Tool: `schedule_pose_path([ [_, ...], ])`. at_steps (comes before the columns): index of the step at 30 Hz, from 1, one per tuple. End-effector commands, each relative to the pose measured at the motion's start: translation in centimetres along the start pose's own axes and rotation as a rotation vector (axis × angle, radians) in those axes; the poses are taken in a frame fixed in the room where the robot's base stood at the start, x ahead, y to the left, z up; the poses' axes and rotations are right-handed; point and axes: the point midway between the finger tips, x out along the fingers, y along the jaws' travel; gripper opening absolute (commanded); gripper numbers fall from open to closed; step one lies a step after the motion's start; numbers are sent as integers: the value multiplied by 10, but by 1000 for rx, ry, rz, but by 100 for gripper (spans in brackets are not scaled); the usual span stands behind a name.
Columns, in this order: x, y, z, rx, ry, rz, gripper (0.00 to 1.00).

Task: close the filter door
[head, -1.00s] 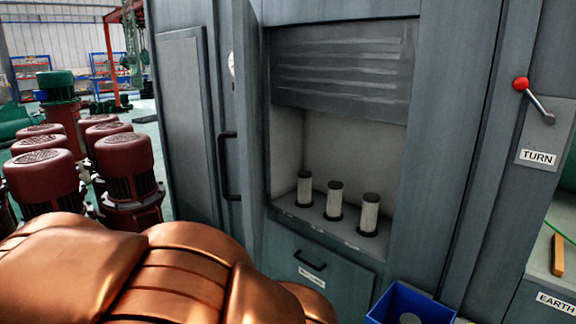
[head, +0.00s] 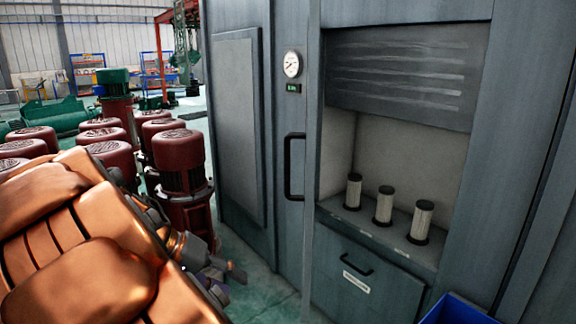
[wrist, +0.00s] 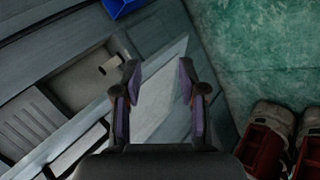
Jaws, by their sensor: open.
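The filter door (head: 312,150) stands open at the left side of the filter compartment (head: 390,150) and shows almost edge-on in the head view. A black bar handle (head: 291,166) sticks out at its left. Several pale filters, such as this one (head: 384,205), stand upright on the compartment's shelf. My gripper (head: 228,274) is low and left of the door, apart from the handle. In the wrist view my gripper (wrist: 157,85) is open, with nothing between its fingers. A pale grey panel lies beyond the fingers there; I cannot tell whether it is the door.
A drawer (head: 355,280) is below the compartment, and a blue bin (head: 455,310) stands at its right. A gauge (head: 291,64) is on the cabinet face. Several dark red motors (head: 180,165) stand close at the left. Green floor (wrist: 245,60) is clear beside the cabinet.

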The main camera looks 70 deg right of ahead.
Motion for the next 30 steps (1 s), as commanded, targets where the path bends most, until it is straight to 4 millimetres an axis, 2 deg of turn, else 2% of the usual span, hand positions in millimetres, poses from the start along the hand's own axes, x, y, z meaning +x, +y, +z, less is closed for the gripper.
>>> schedule_pose_path([
  [1,-1,13,-20,95,5,62,41],
  [6,-12,57,-82,427,78,264,41],
  [12,-27,96,-144,783,214,473,41],
  [15,-33,110,-171,944,300,559,41],
  [21,-40,123,-208,1197,463,663,41],
  [25,-40,126,-221,1289,529,692,41],
  [30,-42,128,-226,1338,566,700,41],
])
